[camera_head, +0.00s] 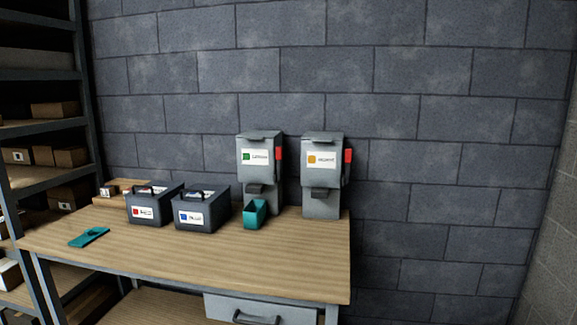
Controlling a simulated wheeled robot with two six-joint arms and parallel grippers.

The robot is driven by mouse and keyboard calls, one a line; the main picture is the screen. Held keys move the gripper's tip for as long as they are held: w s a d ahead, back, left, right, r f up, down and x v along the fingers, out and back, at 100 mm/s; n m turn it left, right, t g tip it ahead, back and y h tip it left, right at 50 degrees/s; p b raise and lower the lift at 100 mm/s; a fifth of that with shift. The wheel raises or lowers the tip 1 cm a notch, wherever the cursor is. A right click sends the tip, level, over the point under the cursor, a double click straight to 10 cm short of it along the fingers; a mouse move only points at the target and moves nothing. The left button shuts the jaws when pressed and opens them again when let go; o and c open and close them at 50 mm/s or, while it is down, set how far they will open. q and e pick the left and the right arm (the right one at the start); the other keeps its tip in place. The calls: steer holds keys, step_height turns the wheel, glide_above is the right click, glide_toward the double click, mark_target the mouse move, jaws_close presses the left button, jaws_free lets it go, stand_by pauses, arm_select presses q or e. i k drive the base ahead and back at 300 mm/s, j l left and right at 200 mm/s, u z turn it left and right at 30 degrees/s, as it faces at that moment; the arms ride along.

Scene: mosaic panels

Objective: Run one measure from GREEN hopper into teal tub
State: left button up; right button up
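The green-labelled hopper (260,172) is a grey dispenser standing at the back of the wooden table, with a red lever (278,153) on its right side and a dark spout (256,188) low on its front. The teal tub (255,214) stands upright on the table in front of this hopper, just below its spout; its inside cannot be made out. A similar hopper with a yellow-orange label (322,175) stands to the right. Neither of my grippers shows in the head view.
Two dark bins, one with a red label (149,204) and one with a blue label (202,208), stand left of the tub. A flat teal piece (89,237) lies at the table's left. The front of the wooden table (200,258) is clear. Shelving (40,130) stands left.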

mark_target(279, 149)
steer(key=l+u, duration=0.1)
steer(key=l, duration=0.25)
steer(key=i+l+u, duration=0.1)
steer(key=i+l, duration=0.15)
steer(key=l, duration=0.15)
steer(key=i+l+u, duration=0.1)
steer(key=l, duration=0.3)
steer(key=i+l, duration=0.35)
steer(key=i+l+u, duration=0.15)
steer(key=l, duration=0.35)
steer(key=i+l+u, duration=0.1)
steer(key=i+l, duration=0.15)
steer(key=l, duration=0.2)
steer(key=i+l+u, duration=0.1)
steer(key=l, duration=0.35)
steer(key=i+l, duration=0.2)
steer(key=l, duration=0.25)
steer(key=i+l+u, duration=0.15)
steer(key=l, duration=0.35)
